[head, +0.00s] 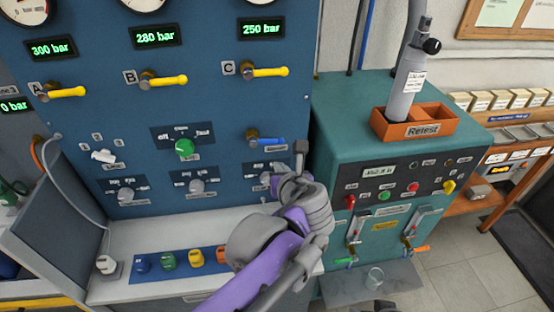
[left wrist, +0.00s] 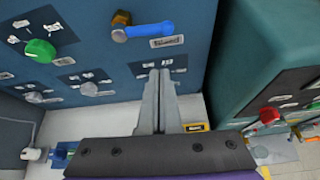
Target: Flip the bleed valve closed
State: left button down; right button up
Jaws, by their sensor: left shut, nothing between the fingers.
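The bleed valve (head: 267,141) has a blue lever on a brass body, low on the right side of the blue panel. Its lever lies roughly horizontal, pointing right. It also shows at the top of the left wrist view (left wrist: 148,31), with a small label under the lever. My right gripper is not clearly seen.
Yellow levers A, B and C (head: 265,72) sit above on the panel. A green knob (head: 185,147) is to the left. A teal cabinet (head: 335,120) stands close on the right, with an orange Retest tray (head: 440,135) on top. A white ledge (head: 150,235) runs below.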

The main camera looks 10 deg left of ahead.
aim_at(275, 143)
pick_arm(q)
jog(key=w, duration=0.2)
jog(key=w+a, duration=0.1)
jog(key=w, duration=0.1)
jog(key=w+a+p, duration=0.1)
jog(key=w, duration=0.2)
jog(key=shift+f, duration=0.15)
jog(key=shift+a, duration=0.1)
jog(key=shift+r+n+h+p, duration=0.3)
jog(key=shift+r+n+p, duration=0.2)
jog(key=shift+r, duration=0.35)
